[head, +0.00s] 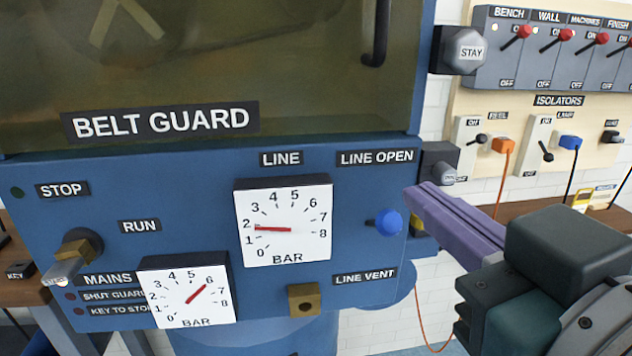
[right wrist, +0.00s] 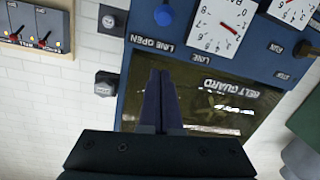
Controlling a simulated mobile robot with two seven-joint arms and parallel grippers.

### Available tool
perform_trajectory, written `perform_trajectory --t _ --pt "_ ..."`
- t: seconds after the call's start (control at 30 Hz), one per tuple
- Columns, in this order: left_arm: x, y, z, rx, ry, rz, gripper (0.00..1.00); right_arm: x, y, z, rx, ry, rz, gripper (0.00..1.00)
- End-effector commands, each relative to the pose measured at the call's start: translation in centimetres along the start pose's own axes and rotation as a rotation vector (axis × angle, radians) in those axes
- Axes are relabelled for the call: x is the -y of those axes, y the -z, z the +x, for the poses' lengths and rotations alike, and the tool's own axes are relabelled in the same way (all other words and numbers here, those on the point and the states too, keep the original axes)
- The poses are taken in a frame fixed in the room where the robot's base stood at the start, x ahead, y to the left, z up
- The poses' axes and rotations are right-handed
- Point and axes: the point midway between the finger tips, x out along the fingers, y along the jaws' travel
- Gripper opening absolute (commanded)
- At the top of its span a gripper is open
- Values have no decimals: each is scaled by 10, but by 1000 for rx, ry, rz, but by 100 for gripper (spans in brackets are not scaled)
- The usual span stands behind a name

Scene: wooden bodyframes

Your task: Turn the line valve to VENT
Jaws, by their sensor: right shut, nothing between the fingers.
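The line valve's blue knob (head: 388,222) sits on the blue panel at the right, with a short dark stem at its left. It lies between the LINE OPEN label (head: 375,158) above and the LINE VENT label (head: 364,277) below. It also shows at the top of the right wrist view (right wrist: 163,15). I cannot tell its exact setting. My right gripper (head: 416,194), with purple fingers, is shut and empty, its tips just right of and above the knob, apart from it in the picture. The LINE gauge (head: 283,245) needle points near 2. My left gripper is not in view.
The MAINS gauge (head: 172,300) needle points near 6. A brass block (head: 304,299) juts out below the LINE gauge. A grey STAY knob (head: 466,51) and the isolator board (head: 570,130) with cabled plugs stand to the right. The belt guard (head: 230,60) is above.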

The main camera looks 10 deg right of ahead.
Motion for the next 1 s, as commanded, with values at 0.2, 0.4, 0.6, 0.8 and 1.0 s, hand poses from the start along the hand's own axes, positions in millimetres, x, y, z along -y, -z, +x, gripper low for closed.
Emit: perform_trajectory --t 0.2,0.4,0.6,0.8,1.0 --pt "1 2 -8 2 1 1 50 -1 4 42 -4 -2 -1 0" --pt "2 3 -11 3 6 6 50 -1 2 79 -1 -2 -1 0" --pt "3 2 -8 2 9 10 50 0 -21 81 6 -1 0 0" --pt "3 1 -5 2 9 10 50 0 -36 76 2 -1 0 0" --pt "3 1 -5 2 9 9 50 0 -38 74 1 -1 1 0"
